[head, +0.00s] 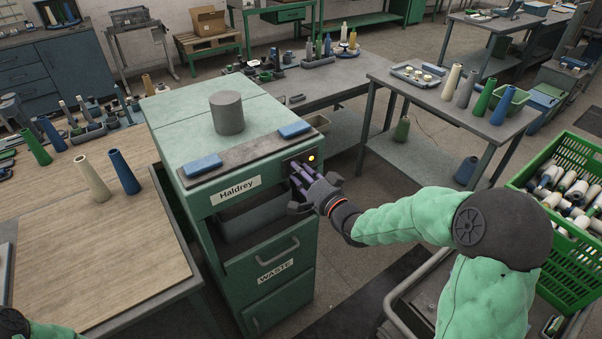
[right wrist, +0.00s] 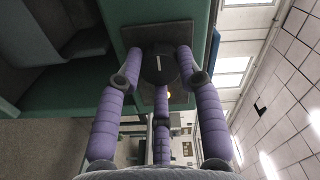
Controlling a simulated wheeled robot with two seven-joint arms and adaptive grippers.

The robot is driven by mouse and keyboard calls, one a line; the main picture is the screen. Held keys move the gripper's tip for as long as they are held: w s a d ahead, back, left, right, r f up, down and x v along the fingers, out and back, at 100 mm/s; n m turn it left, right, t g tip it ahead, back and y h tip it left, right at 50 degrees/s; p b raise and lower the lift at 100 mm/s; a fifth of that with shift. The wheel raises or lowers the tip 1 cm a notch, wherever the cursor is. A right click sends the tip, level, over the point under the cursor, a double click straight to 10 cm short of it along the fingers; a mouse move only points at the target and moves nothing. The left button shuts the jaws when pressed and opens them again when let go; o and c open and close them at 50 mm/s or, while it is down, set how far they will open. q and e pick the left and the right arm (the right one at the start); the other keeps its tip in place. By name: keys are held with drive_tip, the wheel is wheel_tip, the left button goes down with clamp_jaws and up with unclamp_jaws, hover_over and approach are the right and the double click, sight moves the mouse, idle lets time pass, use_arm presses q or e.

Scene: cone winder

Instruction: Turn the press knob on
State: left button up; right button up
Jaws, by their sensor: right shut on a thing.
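The press (head: 240,150) is a green cabinet labelled "Haldrey", with a dark control plate (head: 290,162) at its front right corner. The press knob (right wrist: 158,68) is a dark round knob with a short white mark on its face, in the right wrist view. My right gripper (head: 302,178) has its purple fingers at the plate; in the right wrist view they are closed around the knob. In the head view the fingers hide the knob. A small amber lamp (head: 311,158) glows beside it. Only a bit of my left arm shows at the lower left; its gripper is out of view.
A grey cylinder (head: 227,112) and two blue pads (head: 294,130) sit on the press top. A wooden table (head: 80,235) with cones stands left. A green crate of cones (head: 563,250) is at the right. Open floor (head: 350,240) lies right of the press.

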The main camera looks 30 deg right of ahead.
drive_tip(key=shift+d+r, duration=0.3)
drive_tip(key=shift+r, duration=0.1)
drive_tip(key=o, duration=1)
drive_tip(key=shift+c, duration=0.2)
drive_tip(key=shift+o, duration=0.9)
drive_tip(key=shift+f, duration=0.2)
drive_tip(key=shift+a, duration=0.1)
drive_tip(key=s+d, duration=0.1)
drive_tip(key=s, duration=1.1)
